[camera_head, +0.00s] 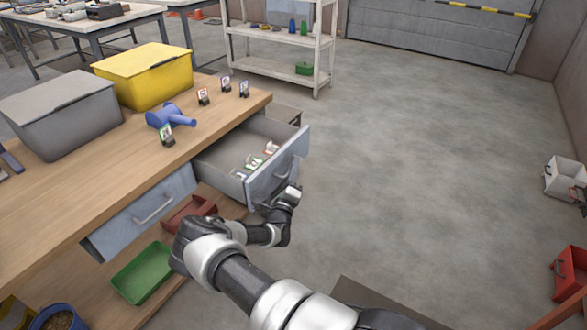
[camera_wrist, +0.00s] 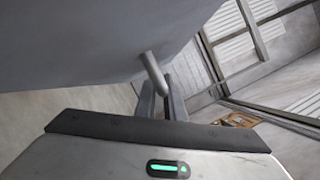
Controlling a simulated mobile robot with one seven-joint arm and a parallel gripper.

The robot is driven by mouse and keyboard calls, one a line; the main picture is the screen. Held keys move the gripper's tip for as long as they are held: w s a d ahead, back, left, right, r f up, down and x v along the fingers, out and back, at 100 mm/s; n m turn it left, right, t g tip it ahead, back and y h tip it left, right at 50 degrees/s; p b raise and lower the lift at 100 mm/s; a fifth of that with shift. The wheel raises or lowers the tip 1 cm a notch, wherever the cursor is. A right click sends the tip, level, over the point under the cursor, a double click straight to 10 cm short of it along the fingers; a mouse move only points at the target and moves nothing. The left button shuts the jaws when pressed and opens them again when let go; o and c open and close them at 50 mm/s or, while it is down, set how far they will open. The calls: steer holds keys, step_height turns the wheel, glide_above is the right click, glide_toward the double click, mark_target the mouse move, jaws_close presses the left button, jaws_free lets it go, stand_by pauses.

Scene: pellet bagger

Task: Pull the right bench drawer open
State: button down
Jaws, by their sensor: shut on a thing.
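The right bench drawer (camera_head: 235,152) is pulled well out of the wooden bench (camera_head: 65,195). Several small items with coloured labels lie inside it. My gripper (camera_head: 290,192) is at the outer face of the drawer front (camera_head: 277,172). In the wrist view, my gripper's fingers (camera_wrist: 162,100) are shut on the drawer handle (camera_wrist: 154,74), a grey bar on the drawer front (camera_wrist: 90,40). In the head view my wrist hides most of the handle. The left drawer (camera_head: 145,213) has its own bar handle and looks closed.
A yellow bin (camera_head: 150,75), a grey bin (camera_head: 60,113), a blue scoop (camera_head: 170,117) and several small label stands sit on the bench top. A green tray (camera_head: 143,272) and a red tray (camera_head: 190,213) are on the shelf below.

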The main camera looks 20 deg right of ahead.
steer(key=c, duration=2.1)
jaws_free()
steer(key=p+v, duration=0.3)
steer(key=v, duration=1.4)
steer(key=shift+s+a, duration=0.2)
